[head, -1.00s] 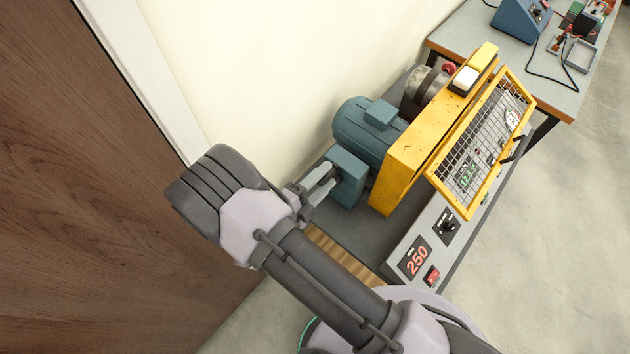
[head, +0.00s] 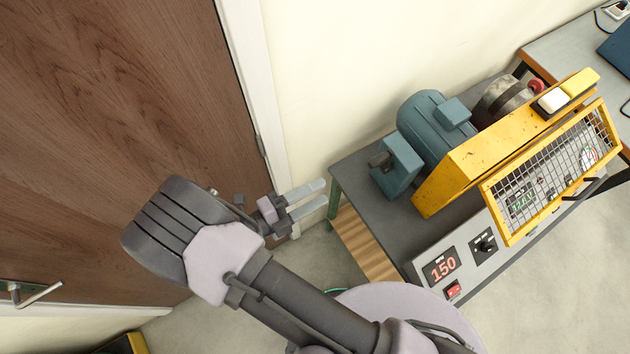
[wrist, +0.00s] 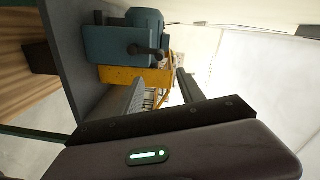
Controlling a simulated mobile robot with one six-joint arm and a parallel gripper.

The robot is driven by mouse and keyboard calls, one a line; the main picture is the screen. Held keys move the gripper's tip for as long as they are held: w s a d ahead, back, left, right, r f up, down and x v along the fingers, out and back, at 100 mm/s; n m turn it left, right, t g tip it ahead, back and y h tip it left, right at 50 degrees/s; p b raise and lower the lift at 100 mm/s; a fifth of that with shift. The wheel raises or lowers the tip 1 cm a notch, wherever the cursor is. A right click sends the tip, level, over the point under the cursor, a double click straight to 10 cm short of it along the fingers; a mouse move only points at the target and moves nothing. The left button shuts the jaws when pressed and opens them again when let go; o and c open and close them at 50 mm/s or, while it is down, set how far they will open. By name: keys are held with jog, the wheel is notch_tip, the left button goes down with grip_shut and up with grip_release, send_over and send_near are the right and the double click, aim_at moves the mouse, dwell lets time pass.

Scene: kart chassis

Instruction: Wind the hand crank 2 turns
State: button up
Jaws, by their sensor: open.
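The hand crank (head: 380,159) is a small dark arm on the left end face of a teal box (head: 402,166), beside a teal motor. In the wrist view the dark crank (wrist: 145,50) sticks out from the face of the teal box (wrist: 108,46). My gripper (head: 323,193) is open and empty, with its two grey fingers apart. It is left of the crank, with a clear gap between fingertips and box. In the wrist view the fingers point toward the box and yellow guard.
The teal motor (head: 420,115) and a yellow guard with a mesh flap (head: 550,170) stand on a grey bench (head: 347,172). A red display (head: 443,267) on the front panel reads 150. A wooden door (head: 110,90) and white frame are at left.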

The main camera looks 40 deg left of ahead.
aim_at(370, 167)
dwell(0.3)
jog(key=w+d+m+b, duration=0.2)
jog(key=w+m+b, duration=0.2)
jog(key=w+m, duration=0.1)
jog(key=w+d+m+b, duration=0.2)
jog(key=w+m+b, duration=0.3)
jog(key=w+m, duration=0.1)
jog(key=w+d+f+m+t+y+b, duration=0.1)
jog(key=w+d+m+b, duration=0.2)
jog(key=m, duration=0.4)
jog(key=shift+w+b, duration=0.65)
jog(key=shift+w, duration=0.6)
grip_shut()
